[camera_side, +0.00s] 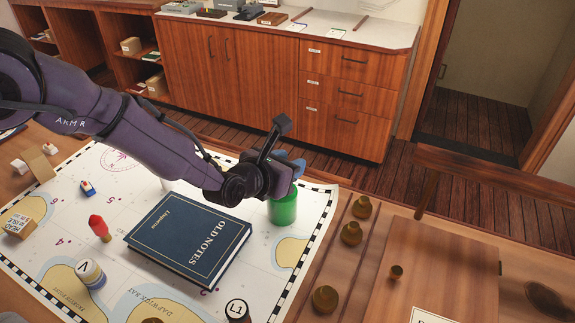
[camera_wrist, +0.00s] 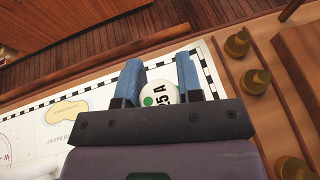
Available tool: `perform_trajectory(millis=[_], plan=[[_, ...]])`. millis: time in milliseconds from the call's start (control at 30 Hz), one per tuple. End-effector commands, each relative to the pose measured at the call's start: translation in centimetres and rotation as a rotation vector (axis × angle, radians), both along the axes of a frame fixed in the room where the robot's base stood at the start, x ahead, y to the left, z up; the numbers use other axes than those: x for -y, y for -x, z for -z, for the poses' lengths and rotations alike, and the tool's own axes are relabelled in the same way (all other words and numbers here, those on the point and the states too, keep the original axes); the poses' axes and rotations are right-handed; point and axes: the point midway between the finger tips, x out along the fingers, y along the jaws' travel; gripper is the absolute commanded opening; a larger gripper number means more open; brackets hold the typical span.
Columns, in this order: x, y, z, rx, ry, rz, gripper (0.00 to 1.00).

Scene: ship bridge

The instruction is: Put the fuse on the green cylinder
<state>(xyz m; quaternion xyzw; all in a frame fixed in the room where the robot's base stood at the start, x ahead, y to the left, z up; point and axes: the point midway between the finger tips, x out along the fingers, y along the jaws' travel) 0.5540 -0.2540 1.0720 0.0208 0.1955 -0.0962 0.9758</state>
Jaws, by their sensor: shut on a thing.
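The fuse (camera_wrist: 160,93), with a round white end marked "35 A" and a green dot, sits between the blue fingers of my gripper (camera_wrist: 159,72) in the wrist view. My gripper is shut on it. In the side view my gripper (camera_side: 289,163) is above the green cylinder (camera_side: 283,209), which stands upright on the chart right of the blue book. The wrist hides the fuse there, so I cannot tell whether fuse and cylinder touch. The cylinder is hidden in the wrist view.
The blue book (camera_side: 188,240) lies on the chart (camera_side: 262,262). Brass knobs (camera_side: 351,233) line the wooden strip at right.

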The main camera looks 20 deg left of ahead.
Motion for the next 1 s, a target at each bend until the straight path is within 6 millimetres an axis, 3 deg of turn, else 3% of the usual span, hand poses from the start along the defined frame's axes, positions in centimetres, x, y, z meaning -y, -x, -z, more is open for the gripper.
perform_trajectory(millis=[433, 467, 567, 1000], plan=[[-0.03, -0.03, 0.92, 0.002, 0.002, -0.001, 0.1], [-0.03, -0.02, 0.97, 0.002, 0.002, -0.002, 0.36], [-0.03, -0.02, 0.93, 0.002, 0.002, -0.002, 0.59], [-0.13, 0.71, 0.27, 0.001, 0.002, -0.001, 0.59]])
